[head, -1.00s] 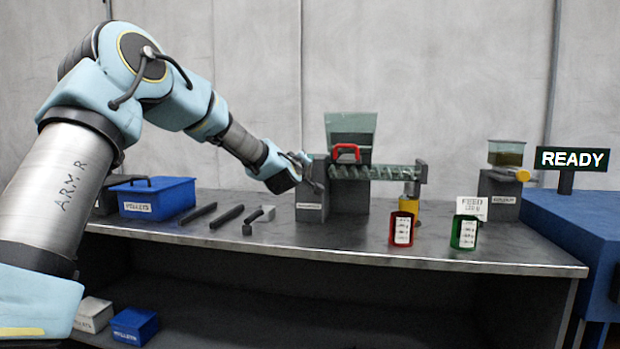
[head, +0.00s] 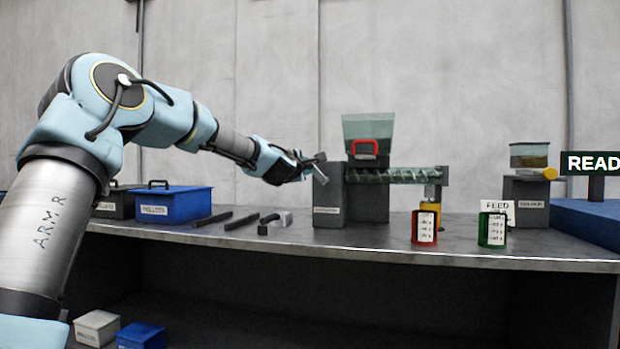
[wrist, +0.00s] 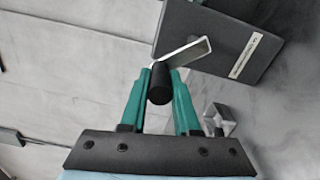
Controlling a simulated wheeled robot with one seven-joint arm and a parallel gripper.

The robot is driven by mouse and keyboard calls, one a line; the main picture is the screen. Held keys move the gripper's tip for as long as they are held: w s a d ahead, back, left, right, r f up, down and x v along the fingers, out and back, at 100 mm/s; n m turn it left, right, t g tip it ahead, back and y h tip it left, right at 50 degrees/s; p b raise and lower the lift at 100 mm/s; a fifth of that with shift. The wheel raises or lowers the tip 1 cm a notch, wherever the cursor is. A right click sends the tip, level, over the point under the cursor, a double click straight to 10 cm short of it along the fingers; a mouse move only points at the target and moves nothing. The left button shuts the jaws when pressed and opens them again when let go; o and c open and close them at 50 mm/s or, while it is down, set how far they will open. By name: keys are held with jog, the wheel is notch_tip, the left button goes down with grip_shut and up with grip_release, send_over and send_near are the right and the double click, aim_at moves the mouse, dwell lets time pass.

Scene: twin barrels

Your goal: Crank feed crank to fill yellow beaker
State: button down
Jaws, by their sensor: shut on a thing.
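My gripper (wrist: 158,98) is shut on the black knob (wrist: 160,80) of the feed crank, whose pale metal arm (wrist: 185,58) runs to the grey block. In the head view my gripper (head: 308,168) is at the left side of the feed machine (head: 329,194). A clear tube with a screw (head: 400,176) runs right from the hopper (head: 367,128). The yellow beaker (head: 430,207) stands under the tube's outlet, partly hidden behind a red beaker (head: 424,230). Its contents cannot be seen.
A green beaker (head: 492,231) stands right of the red one, before a FEED card (head: 499,209). A second dispenser (head: 527,187) is behind. A blue bin (head: 174,203), black bars (head: 243,220) and small blocks lie left on the bench (head: 330,239). A READY sign (head: 592,164) stands right.

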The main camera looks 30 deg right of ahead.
jog(key=shift+w+a+f+n+b, duration=0.2)
jog(key=shift+f+n+b, duration=0.25)
jog(key=shift+n+b, duration=0.4)
jog(key=shift+w+a+f+n+b, duration=0.15)
jog(key=shift+f+n+b, duration=0.25)
jog(key=shift+n+b, duration=0.4)
jog(key=shift+r, duration=0.1)
jog(key=c, duration=0.7)
grip_release()
jog(key=shift+o, duration=0.2)
jog(key=shift+s+a, duration=0.1)
jog(key=b+v, duration=0.2)
jog(key=v, duration=0.8)
jog(key=shift+s+a+b, duration=0.2)
jog(key=shift+b, duration=0.1)
